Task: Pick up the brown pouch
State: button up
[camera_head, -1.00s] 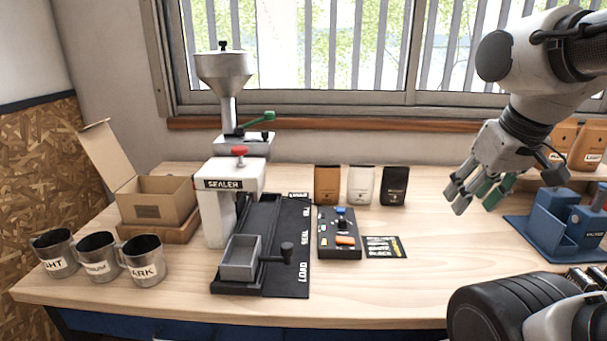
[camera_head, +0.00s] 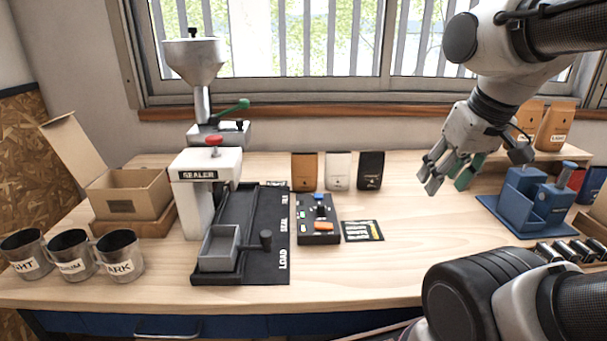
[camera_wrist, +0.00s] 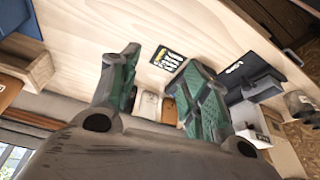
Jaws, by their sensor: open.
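The brown pouch (camera_head: 304,171) stands upright at the back of the bench, left of a white pouch (camera_head: 338,171) and a black pouch (camera_head: 369,171). My gripper (camera_head: 446,178) is open and empty, well to the right of these pouches and apart from them. In the wrist view my gripper (camera_wrist: 160,62) shows its two green-padded fingers spread.
A sealer (camera_head: 205,190) and black track stand left, with a control box (camera_head: 318,225) and label card (camera_head: 362,230) before the pouches. Three metal cups (camera_head: 119,257) and a cardboard box (camera_head: 130,192) are farther left. A blue fixture (camera_head: 530,205) and shelved brown bags (camera_head: 557,125) stand right.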

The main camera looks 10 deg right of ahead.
jog(key=shift+o, duration=0.2)
jog(key=o, duration=0.3)
jog(key=shift+o, duration=0.8)
jog(key=w+a+r+m, duration=0.1)
jog(key=w+r+m, duration=0.1)
jog(key=w, duration=0.5)
jog(key=w+a+r+m+g, duration=0.1)
jog(key=w+r+m, duration=0.1)
jog(key=w+m, duration=0.2)
jog(key=w, duration=0.2)
jog(key=shift+w+a+r+y, duration=0.15)
jog(key=shift+w+a+y, duration=0.15)
jog(key=shift+w+a, duration=0.1)
jog(key=m+g+y, duration=0.1)
jog(key=m+g, duration=0.2)
jog(key=m, duration=1.1)
send_over(304, 161)
jog(key=d, duration=0.1)
notch_tip(304, 161, down, 14)
jog(key=shift+d+f, duration=0.1)
jog(key=f, duration=0.2)
jog(key=a+f, duration=0.1)
jog(key=f, duration=0.5)
jog(key=shift+w+a+f, duration=0.15)
jog(key=shift+w+a, duration=0.05)
jog(key=shift+a, duration=0.1)
